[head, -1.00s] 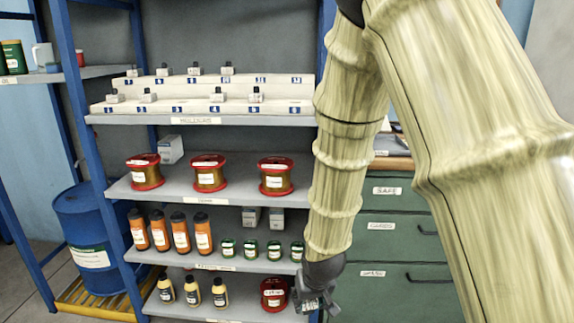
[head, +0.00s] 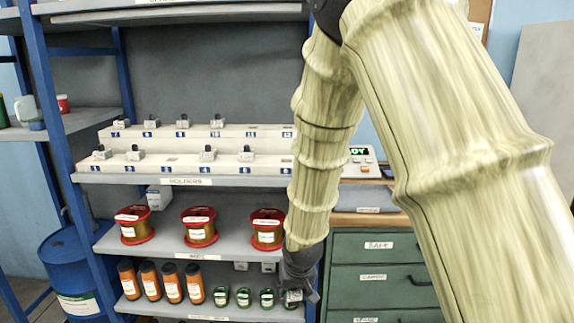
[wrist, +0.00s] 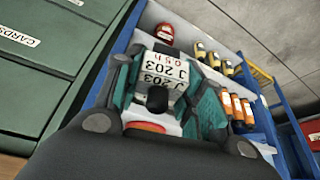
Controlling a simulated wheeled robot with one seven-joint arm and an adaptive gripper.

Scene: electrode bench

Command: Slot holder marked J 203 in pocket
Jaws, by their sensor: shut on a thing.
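My gripper (head: 294,297) is shut on a small pale holder (wrist: 163,78). In the wrist view its label reads J 203 and 05 h, upside down, and a dark round knob stands between the fingers. A white two-step rack (head: 262,157) with numbered pockets sits on a shelf, up and left of my gripper. Holders stand at the front row's 1, 2, 4 and 5, and at the back row's 7, 8, 9 and 10. Pockets 3, 6, 11 and 12 show no holder; my arm partly hides the rack's right end.
Below the rack are red-ended spools (head: 199,228), orange bottles (head: 172,283) and green jars (head: 243,297). A blue shelf post (head: 47,120) stands left. A green drawer cabinet (head: 376,278) stands right of my gripper. A blue drum (head: 68,265) is at lower left.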

